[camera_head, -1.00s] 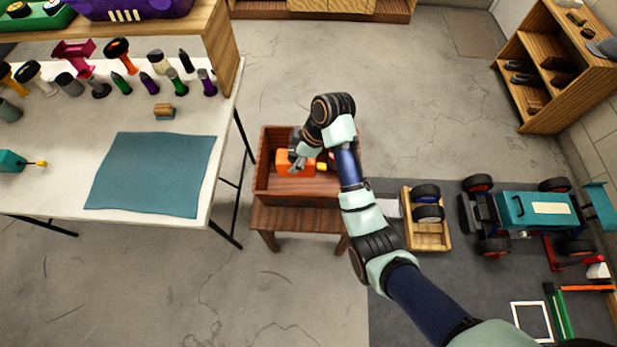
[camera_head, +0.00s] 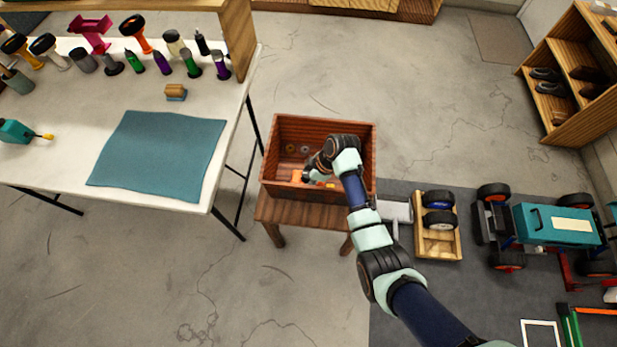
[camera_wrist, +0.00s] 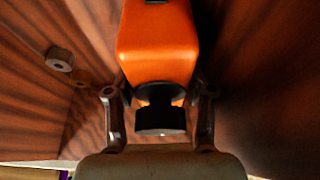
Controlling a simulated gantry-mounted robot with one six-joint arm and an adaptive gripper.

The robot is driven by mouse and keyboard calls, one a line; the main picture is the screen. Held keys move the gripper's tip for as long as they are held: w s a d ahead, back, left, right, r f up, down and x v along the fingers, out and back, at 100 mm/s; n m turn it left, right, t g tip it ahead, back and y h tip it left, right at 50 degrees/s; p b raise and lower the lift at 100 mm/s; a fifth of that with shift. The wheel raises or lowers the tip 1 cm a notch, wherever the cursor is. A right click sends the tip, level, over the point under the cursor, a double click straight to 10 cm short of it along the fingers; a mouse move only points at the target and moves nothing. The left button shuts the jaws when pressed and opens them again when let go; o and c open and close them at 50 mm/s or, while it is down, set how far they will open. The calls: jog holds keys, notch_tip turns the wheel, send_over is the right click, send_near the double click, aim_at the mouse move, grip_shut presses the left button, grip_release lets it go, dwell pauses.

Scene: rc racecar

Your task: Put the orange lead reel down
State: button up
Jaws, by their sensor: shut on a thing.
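The orange lead reel (camera_wrist: 158,45) is a block-like orange body with a black round knob, seen close up in the wrist view. My gripper (camera_wrist: 158,93) is shut on it, one finger on each side of its black end. In the head view, a little of the orange reel (camera_head: 298,177) shows low inside the brown wooden box (camera_head: 325,123), and my gripper (camera_head: 307,177) reaches down into the box there. My wrist hides much of the reel in that view. I cannot tell whether the reel touches the box floor.
Small round parts (camera_head: 290,149) lie in the box, one near the wall (camera_wrist: 60,58). The box stands on a wooden stool (camera_head: 290,212). A white table (camera_head: 60,150) with a teal mat (camera_head: 160,155) is left. A wooden tray with wheels (camera_head: 438,240) and a teal car (camera_head: 555,225) are right.

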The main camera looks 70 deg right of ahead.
jog(key=shift+r, duration=0.1)
jog(key=o, duration=0.9)
jog(key=shift+o, duration=0.2)
jog(key=p+v, duration=0.3)
jog(key=v, duration=0.9)
jog(key=shift+w, duration=0.1)
